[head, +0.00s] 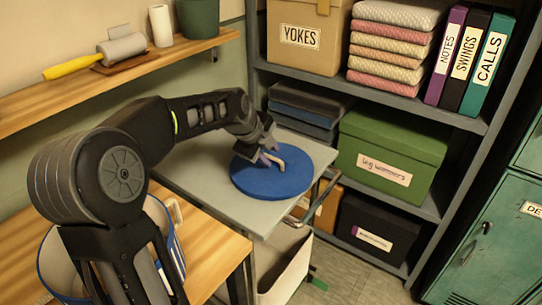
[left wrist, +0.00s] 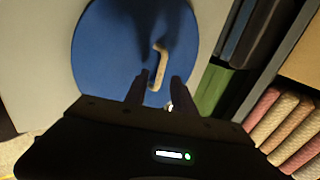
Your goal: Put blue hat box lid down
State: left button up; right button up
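The blue round lid (head: 250,185) lies flat on a grey tabletop (head: 195,165) at the middle of the head view. A beige bent handle (head: 276,160) stands on its top. My left gripper (head: 268,153) is over the lid at this handle. In the left wrist view the blue lid (left wrist: 105,50) fills the upper middle, and the handle (left wrist: 158,68) shows between and just beyond the two fingers (left wrist: 158,88), which are apart. No finger is clearly touching the handle. My right gripper is not in view.
A round white container with blue edging (head: 168,238) stands on the wooden table (head: 215,245), partly hidden by my arm. A metal shelf (head: 440,112) with a green box (head: 385,150) stands behind and right of the grey top. A wooden wall shelf (head: 60,108) is at the left.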

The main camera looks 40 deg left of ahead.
pick_arm(q)
jog(key=v, duration=0.9)
jog(key=shift+s+r, duration=0.25)
jog(key=shift+r, duration=0.05)
jog(key=shift+d+f, duration=0.1)
